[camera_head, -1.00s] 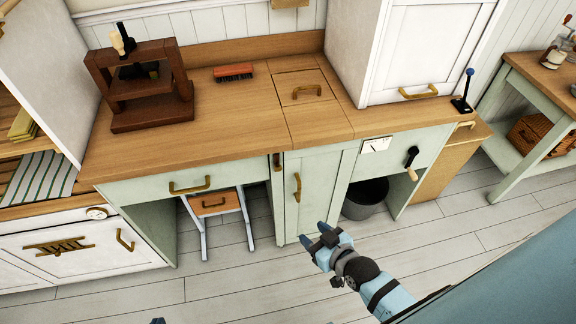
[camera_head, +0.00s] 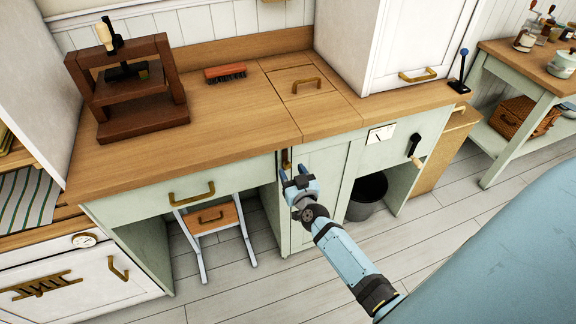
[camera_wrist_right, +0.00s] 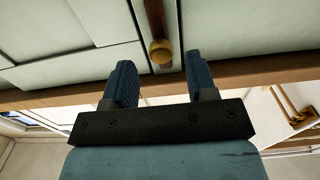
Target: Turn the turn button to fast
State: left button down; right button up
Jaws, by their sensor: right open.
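The turn button (camera_head: 285,160) is a small brown wooden bar with a brass knob, near the top left edge of the narrow green cabinet door (camera_head: 324,158), under the worktop. It stands upright, along the door's edge. In the right wrist view the turn button (camera_wrist_right: 155,18) has its brass knob in line with the gap between my fingers. My right gripper (camera_head: 293,174) is open and empty just in front of it. In the wrist view both blue fingers (camera_wrist_right: 160,76) stand apart, one on each side of the knob; contact cannot be told. My left gripper is out of view.
The wooden worktop (camera_head: 225,119) overhangs just above the turn button. A white dial plate (camera_head: 380,133) and a black crank (camera_head: 414,146) are to the right. A drawer with a brass handle (camera_head: 191,194) is to the left. A dark bucket (camera_head: 368,198) stands below.

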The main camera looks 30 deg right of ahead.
aim_at(289, 167)
jog(key=shift+x, duration=1.85)
jog(key=shift+a, duration=0.1)
jog(key=shift+c, duration=1.1)
jog(key=c, duration=0.7)
